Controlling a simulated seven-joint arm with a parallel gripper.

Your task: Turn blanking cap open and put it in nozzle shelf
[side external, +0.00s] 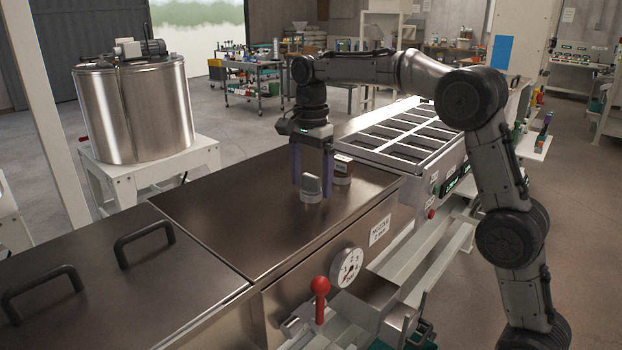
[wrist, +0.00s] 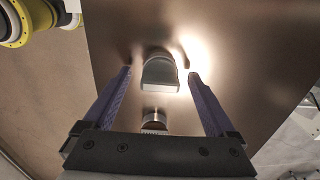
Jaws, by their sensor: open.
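A grey cap with a raised flat grip, likely the blanking cap (side external: 311,188), stands upright on a round base on the brown metal tank top. It also shows in the wrist view (wrist: 160,74). My gripper (side external: 312,182) points down over it, with its two purple fingers open on either side of the cap. In the wrist view, gaps show between the cap and both fingertips (wrist: 160,72).
A round dial (side external: 348,268) and a red-knobbed lever (side external: 320,290) are on the tank's front side. Two black handles (side external: 145,242) stand on the lid at left. A steel drum (side external: 135,110) stands on a white frame at back left. The tank top left of the cap is clear.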

